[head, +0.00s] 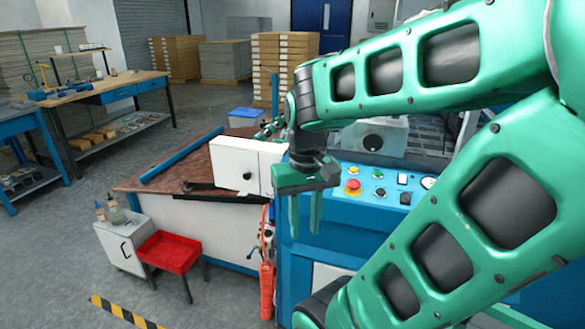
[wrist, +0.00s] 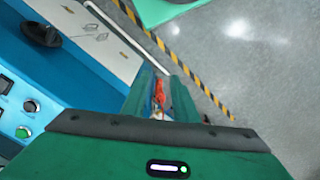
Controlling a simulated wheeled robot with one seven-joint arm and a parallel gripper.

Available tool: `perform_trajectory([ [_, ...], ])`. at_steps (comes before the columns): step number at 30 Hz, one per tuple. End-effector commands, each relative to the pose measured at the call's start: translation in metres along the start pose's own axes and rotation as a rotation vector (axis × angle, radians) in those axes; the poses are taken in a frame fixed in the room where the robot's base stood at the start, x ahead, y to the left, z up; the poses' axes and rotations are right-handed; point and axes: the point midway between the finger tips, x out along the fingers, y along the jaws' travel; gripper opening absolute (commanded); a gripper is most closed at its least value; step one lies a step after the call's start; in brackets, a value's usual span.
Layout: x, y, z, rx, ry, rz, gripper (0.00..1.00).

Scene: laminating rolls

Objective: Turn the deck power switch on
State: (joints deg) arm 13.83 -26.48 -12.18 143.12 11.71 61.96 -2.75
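A red emergency stop (head: 352,187) and a green button (head: 377,173) sit close together on the panel. A white box (head: 245,165) stands behind my gripper. An orange item (head: 266,290) hangs below. A red tray (head: 170,252) stands at lower left. Open floor lies left.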

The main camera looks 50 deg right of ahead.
Motion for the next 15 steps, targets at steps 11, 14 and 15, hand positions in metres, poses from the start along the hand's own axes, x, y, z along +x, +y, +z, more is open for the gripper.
perform_trajectory([
  [11,-0.078,0.032,-0.171,0.075,0.000,0.079,0.27],
  [14,-0.089,0.040,-0.207,0.086,-0.001,0.090,0.27],
  [15,-0.093,0.043,-0.220,0.090,-0.002,0.093,0.27],
])
